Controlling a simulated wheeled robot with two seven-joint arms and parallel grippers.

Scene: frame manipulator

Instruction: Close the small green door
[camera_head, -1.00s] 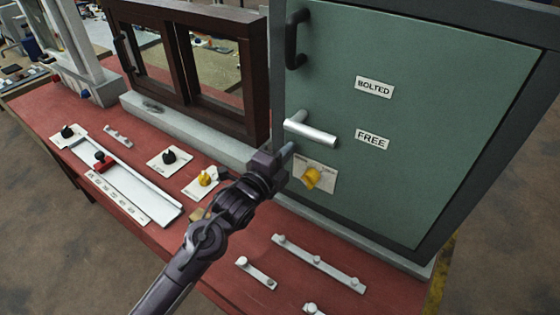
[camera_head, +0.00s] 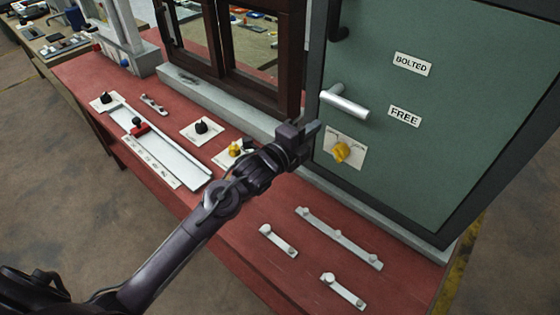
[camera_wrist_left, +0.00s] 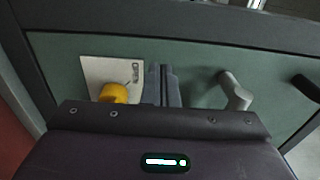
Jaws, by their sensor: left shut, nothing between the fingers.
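The green door (camera_head: 440,150) sits in a dark grey frame at the right of the head view. It looks flush with its frame, though the latch edge is partly hidden. It bears a silver lever handle (camera_head: 345,101), a yellow knob (camera_head: 341,152) on a white plate, and labels reading BOLTED and FREE. My left gripper (camera_head: 312,131) is shut and empty, just left of the knob and below the lever, close to the door's left edge. In the left wrist view the shut fingers (camera_wrist_left: 162,86) point at the door between the yellow knob (camera_wrist_left: 114,93) and the lever (camera_wrist_left: 235,92). Contact cannot be told.
A brown-framed window (camera_head: 235,50) stands left of the door. The red table (camera_head: 240,215) carries a white slider rail (camera_head: 165,147), a black knob (camera_head: 201,127), another yellow knob (camera_head: 235,150) and several white pegged strips.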

